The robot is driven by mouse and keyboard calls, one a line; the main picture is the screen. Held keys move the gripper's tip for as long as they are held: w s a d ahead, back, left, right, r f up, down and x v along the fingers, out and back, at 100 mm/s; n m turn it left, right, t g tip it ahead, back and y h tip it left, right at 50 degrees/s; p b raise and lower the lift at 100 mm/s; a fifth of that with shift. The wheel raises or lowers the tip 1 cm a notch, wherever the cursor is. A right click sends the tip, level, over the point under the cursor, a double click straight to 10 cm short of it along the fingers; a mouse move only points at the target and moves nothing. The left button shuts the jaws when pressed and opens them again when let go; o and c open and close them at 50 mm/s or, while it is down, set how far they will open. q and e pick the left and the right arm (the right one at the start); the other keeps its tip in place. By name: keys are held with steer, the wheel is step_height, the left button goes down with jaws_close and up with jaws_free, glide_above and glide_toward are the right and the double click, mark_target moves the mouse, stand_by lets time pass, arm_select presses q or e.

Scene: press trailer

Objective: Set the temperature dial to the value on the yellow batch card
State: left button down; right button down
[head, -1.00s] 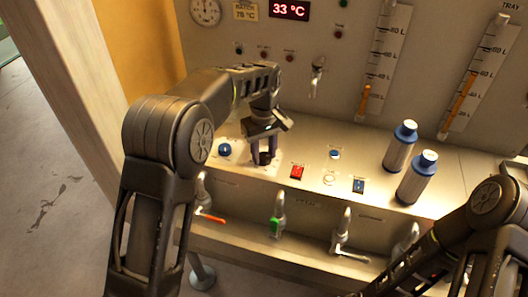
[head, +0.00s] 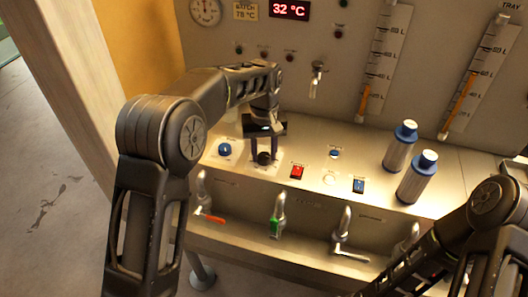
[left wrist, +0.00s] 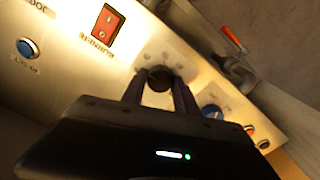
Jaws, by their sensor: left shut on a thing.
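The yellow batch card (head: 245,11) on the back panel reads 78 °C. The red digital display (head: 289,9) beside it reads 32 °C. My left gripper (head: 264,157) points down at the counter and is shut on a black dial knob (head: 264,158). In the left wrist view the black knob (left wrist: 159,78) sits between the two fingertips (left wrist: 158,85). The knob's pointer and scale are too small or hidden to read. My right arm shows at the lower right of the head view, but its gripper is out of view.
A blue knob (head: 225,149) is left of the held dial. Several taps line the front.

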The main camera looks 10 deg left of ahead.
mark_target(264, 156)
arm_select(q)
steer(key=m, duration=1.3)
steer(key=shift+m, duration=0.3)
stand_by(0.3)
steer(key=c, duration=0.9)
jaws_free()
step_height(264, 156, up, 8)
steer(key=shift+f+b, duration=0.1)
steer(key=shift+b, duration=0.3)
